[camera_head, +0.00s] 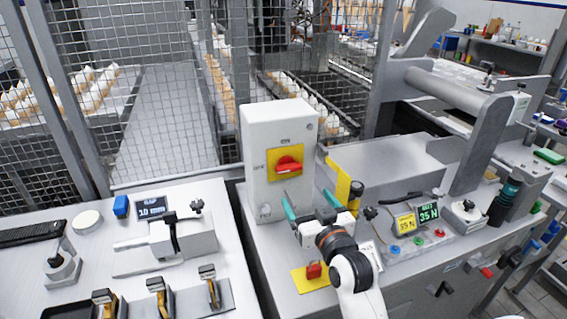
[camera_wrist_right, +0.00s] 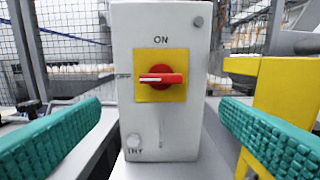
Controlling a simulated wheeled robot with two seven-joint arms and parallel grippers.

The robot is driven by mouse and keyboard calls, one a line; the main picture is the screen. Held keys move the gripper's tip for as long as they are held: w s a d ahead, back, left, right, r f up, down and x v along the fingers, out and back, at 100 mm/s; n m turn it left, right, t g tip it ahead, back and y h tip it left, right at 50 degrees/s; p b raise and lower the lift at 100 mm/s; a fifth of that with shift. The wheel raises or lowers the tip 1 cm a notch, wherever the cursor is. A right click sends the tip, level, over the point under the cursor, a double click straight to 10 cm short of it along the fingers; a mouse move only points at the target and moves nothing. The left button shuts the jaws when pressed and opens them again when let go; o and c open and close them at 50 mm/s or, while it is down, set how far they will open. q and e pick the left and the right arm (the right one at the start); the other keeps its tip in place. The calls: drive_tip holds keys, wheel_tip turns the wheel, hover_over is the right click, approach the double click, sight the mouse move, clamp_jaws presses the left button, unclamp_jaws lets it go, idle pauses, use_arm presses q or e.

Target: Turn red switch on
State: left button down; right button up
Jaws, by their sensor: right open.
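The red switch (camera_head: 289,166) is a rotary handle on a yellow plate on the front of a white box (camera_head: 257,199). In the right wrist view the red switch (camera_wrist_right: 163,79) lies horizontal, its pale-marked end toward the OFF mark at left. ON is printed above the plate. My right gripper (camera_head: 308,202) is open, with teal fingers, in front of and below the switch. In the right wrist view the fingers are spread wide at both sides, with the switch between them in the picture and nothing held. My left gripper is not in view.
A yellow post (camera_head: 341,182) stands close to the right of the box. A red padlock-like piece on a yellow plate (camera_head: 312,281) lies on the bench near my right arm. Wire mesh (camera_head: 110,60) stands behind. The space before the switch looks clear.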

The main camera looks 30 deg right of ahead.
approach(290, 170)
drive_tip(key=a+x, duration=0.1)
drive_tip(key=x, duration=0.4)
drive_tip(key=d+p+x, duration=0.1)
drive_tip(key=x, duration=0.2)
drive_tip(key=shift+w, duration=0.25)
drive_tip(key=shift+c, duration=0.5)
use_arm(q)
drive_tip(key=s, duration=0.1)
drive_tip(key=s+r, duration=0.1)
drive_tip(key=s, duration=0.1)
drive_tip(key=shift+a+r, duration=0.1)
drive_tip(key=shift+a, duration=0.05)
use_arm(e)
drive_tip(key=c, duration=0.9)
